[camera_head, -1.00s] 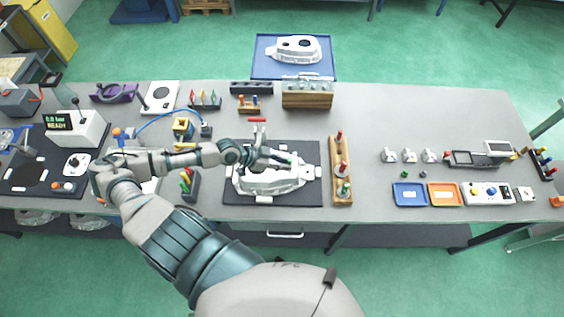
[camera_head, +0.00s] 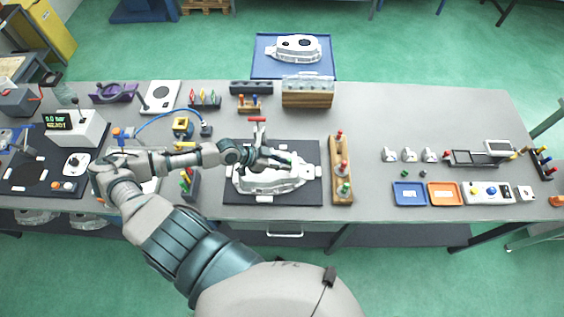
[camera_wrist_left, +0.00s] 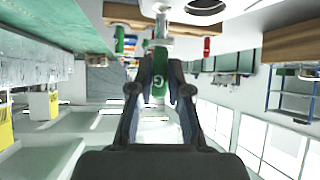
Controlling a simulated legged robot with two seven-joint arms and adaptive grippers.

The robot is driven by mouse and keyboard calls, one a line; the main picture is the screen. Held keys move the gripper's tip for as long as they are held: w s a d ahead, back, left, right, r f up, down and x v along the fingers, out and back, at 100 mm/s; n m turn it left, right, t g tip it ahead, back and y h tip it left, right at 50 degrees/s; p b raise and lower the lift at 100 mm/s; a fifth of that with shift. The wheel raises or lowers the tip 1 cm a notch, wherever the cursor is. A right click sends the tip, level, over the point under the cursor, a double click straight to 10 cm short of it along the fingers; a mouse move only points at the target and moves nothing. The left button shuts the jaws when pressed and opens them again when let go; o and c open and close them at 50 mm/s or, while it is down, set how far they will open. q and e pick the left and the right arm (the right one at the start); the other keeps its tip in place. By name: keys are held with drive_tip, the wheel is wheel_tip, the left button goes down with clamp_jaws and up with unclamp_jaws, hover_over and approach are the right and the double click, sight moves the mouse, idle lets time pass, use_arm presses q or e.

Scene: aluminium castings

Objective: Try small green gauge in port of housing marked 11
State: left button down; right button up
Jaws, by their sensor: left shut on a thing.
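The pale metal housing (camera_head: 268,184) lies on a dark mat in the middle of the bench. A number on it cannot be read. My left gripper (camera_head: 283,160) is over the back part of the housing. In the left wrist view my left gripper (camera_wrist_left: 160,85) is shut on the green gauge (camera_wrist_left: 158,78), marked with a G. The gauge's grey metal end (camera_wrist_left: 162,22) points up in that view, close to the pale housing (camera_wrist_left: 230,8) and its dark round opening. I cannot tell whether the end is inside a port. My right gripper is not in view.
A wooden rack (camera_head: 341,172) with red and green-topped pieces stands right of the mat (camera_head: 313,150). A red-handled tool (camera_head: 257,119) is behind the gripper. Another housing (camera_head: 296,48) lies on a blue tray (camera_head: 263,68) at the back. Blue (camera_head: 410,203) and orange (camera_head: 445,203) trays are at right.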

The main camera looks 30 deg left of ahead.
use_arm(q)
drive_tip(key=shift+f+b, duration=1.5)
drive_tip(key=shift+f, duration=0.3)
idle(0.6)
drive_tip(key=shift+r, duration=0.15)
idle(1.0)
wheel_tip(320, 180, up, 8)
drive_tip(key=p, duration=0.6)
drive_tip(key=shift+p, duration=0.4)
